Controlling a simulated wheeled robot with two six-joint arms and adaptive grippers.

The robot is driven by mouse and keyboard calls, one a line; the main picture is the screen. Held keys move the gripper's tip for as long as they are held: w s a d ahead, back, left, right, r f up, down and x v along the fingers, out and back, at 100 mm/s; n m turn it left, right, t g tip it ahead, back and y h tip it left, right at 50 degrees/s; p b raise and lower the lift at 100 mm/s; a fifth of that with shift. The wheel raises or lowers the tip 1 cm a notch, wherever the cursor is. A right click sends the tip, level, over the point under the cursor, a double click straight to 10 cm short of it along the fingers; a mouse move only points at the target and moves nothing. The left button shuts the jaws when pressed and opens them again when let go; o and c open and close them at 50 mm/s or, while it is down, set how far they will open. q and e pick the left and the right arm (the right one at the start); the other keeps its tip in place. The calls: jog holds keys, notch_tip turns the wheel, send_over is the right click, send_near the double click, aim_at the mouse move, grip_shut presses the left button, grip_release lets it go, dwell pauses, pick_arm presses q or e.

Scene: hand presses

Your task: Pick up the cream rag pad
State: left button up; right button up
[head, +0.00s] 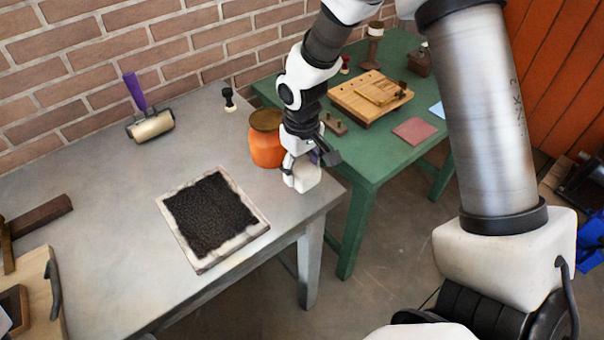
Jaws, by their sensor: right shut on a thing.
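The cream rag pad (302,176) is a small off-white block at the right edge of the grey table, just in front of the orange jar. My right gripper (306,160) points down over it and is shut on it. The fingers partly cover the pad's top. I cannot tell whether the pad touches the table or is held just above it. My left gripper is not in view.
The grey table (110,235) holds a black inked slab (211,214), a purple-handled roller (149,118), a small black stamp (229,99) and the orange jar (266,145) close beside my gripper. A green table (375,165) with a wooden press board (370,96) stands behind.

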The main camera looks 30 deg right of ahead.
jog(key=s+a+r+b, duration=0.1)
jog(key=s+a, duration=0.2)
jog(key=s, duration=0.4)
jog(key=s+a+r+b, duration=0.1)
jog(key=s+a+b, duration=0.1)
jog(key=s+a, duration=0.2)
jog(key=s, duration=0.3)
jog(key=shift+s+r, duration=0.2)
jog(key=shift+r, duration=0.1)
jog(key=o, duration=0.3)
jog(key=shift+c, duration=0.8)
